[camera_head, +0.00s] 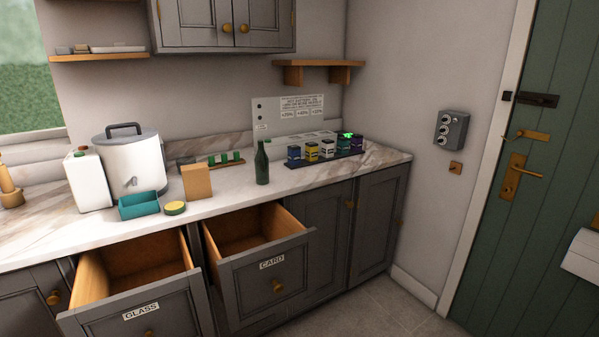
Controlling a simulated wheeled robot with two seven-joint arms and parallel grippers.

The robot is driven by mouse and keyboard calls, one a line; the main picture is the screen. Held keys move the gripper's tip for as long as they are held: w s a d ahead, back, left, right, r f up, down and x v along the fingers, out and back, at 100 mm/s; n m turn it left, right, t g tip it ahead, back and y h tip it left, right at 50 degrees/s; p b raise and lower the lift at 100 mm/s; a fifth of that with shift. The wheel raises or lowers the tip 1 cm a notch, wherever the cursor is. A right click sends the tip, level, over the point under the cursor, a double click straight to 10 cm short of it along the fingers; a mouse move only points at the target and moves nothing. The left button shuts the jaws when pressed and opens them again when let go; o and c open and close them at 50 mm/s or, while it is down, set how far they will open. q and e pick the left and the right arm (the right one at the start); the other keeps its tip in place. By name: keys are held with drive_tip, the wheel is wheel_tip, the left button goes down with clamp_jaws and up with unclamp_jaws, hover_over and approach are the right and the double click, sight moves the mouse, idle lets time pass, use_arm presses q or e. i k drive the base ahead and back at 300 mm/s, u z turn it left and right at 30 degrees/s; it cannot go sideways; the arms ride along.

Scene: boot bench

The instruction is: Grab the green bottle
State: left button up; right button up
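The green bottle (262,166) is dark green with a narrow neck. Neither of my grippers is in the picture.
Drawers labelled GLASS (141,312) and CARD (271,262) stand open below the counter. A brown box (196,182), a teal tray (143,206) and a round yellow-topped tin (175,208) are left of the bottle. Several small tins on a dark tray (337,158) are right. A green door (535,180) is far right.

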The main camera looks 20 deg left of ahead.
sight(261, 161)
drive_tip(key=z, duration=0.4)
drive_tip(key=i, duration=1.25)
drive_tip(key=u, duration=0.4)
